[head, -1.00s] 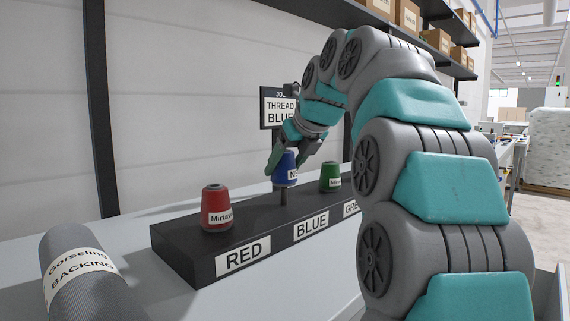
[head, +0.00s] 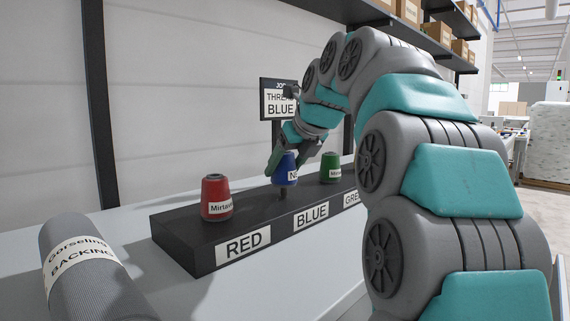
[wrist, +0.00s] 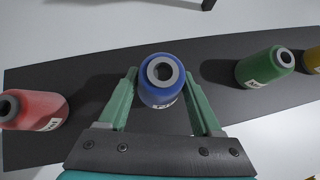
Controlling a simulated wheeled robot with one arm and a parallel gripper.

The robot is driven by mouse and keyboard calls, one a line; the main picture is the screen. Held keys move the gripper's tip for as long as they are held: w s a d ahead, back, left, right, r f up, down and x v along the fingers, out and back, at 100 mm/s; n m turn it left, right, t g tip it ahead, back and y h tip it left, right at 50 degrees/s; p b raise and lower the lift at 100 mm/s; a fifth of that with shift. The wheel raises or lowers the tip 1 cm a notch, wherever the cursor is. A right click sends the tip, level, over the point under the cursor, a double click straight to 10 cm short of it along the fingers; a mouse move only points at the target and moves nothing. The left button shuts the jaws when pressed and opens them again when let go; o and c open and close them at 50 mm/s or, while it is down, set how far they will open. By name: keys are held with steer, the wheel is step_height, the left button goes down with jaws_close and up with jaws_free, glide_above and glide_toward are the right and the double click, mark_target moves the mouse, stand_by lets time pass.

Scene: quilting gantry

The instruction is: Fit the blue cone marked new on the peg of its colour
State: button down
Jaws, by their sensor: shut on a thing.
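The blue cone (head: 287,169), with a partly hidden label starting with N, is upright between the fingers of my gripper (head: 284,166). My gripper is shut on it. In the head view a dark peg (head: 283,192) shows under the cone, behind the BLUE label (head: 310,216) of the black rack (head: 190,241). The cone's base is a little above the rack top. The peg's upper end is hidden, so I cannot tell how far it is inside. In the wrist view the cone (wrist: 161,82) shows its grey top ring between both fingers (wrist: 160,84).
A red cone (head: 216,197) stands on the left of the rack and a green cone (head: 331,168) on the right. A yellow cone (wrist: 314,60) shows at the wrist view's edge. A grey backing roll (head: 95,280) lies front left. A sign (head: 281,104) stands behind the rack.

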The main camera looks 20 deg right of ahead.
mark_target(290, 168)
steer(key=shift+f, duration=0.45)
steer(key=shift+f, duration=0.3)
steer(key=shift+f, duration=0.4)
jaws_free()
steer(key=v, duration=0.7)
steer(key=shift+d+r, duration=0.1)
steer(key=shift+r, duration=0.1)
steer(key=shift+s+r, duration=0.2)
steer(key=shift+s, duration=0.1)
